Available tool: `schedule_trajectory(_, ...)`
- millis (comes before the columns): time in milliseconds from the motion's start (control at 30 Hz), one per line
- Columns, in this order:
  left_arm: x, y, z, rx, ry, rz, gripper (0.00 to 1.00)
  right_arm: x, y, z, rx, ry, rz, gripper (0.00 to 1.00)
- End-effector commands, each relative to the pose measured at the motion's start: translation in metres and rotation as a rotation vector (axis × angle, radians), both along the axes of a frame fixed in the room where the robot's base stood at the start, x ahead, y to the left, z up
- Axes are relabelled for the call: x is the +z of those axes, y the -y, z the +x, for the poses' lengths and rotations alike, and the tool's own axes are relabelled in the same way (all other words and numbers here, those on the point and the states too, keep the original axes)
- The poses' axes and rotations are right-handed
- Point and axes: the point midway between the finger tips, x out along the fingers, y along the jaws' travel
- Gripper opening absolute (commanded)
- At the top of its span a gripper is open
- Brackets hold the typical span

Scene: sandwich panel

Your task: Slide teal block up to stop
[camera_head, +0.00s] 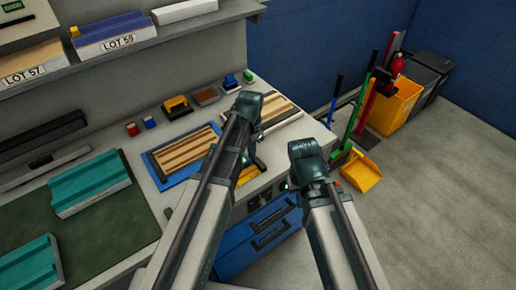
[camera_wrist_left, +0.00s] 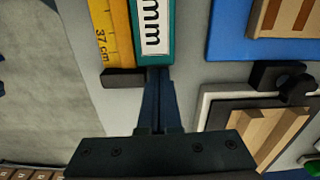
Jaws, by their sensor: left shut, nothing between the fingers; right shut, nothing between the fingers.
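In the left wrist view the teal block (camera_wrist_left: 153,58), with a white label reading "mm", lies along the yellow ruler (camera_wrist_left: 115,32). Its upper part runs out of the frame. My left gripper (camera_wrist_left: 158,76) is shut and empty, its fingertips at the block's lower end; I cannot tell whether they touch. A dark bar (camera_wrist_left: 124,78) lies across the ruler's lower end. In the head view my left gripper (camera_head: 257,163) points down beside the yellow ruler (camera_head: 247,175), and my arm hides the teal block. My right arm's wrist shows at the bench front, but its fingers cannot be made out.
Larger teal pieces (camera_head: 90,180) lie on a green mat (camera_head: 110,235) at left. A blue-edged board with wooden strips (camera_head: 185,150) and another striped board (camera_head: 280,112) flank the left arm. Small coloured items stand behind. Blue drawers (camera_head: 262,232) are below the bench edge.

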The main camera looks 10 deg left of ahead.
Motion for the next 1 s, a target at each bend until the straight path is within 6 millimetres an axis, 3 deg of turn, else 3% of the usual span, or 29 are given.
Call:
schedule_trajectory(433, 0.0, -0.006, -0.006, 0.0, 0.0, 0.0, 0.0, 0.0, 0.0, 0.0, 0.0, 0.0, 0.0, 0.0)
schedule_trajectory(767, 0.0, -0.04, -0.048, 0.002, 0.0, 0.0, 0.0, 0.0, 0.0, 0.0, 0.0, 0.0, 0.0, 0.0)
schedule_trajectory(1000, 0.0, -0.044, -0.049, 0.0, 0.0, 0.0, 0.0, 0.0, 0.0, 0.0, 0.0, 0.0, 0.0, 0.0)
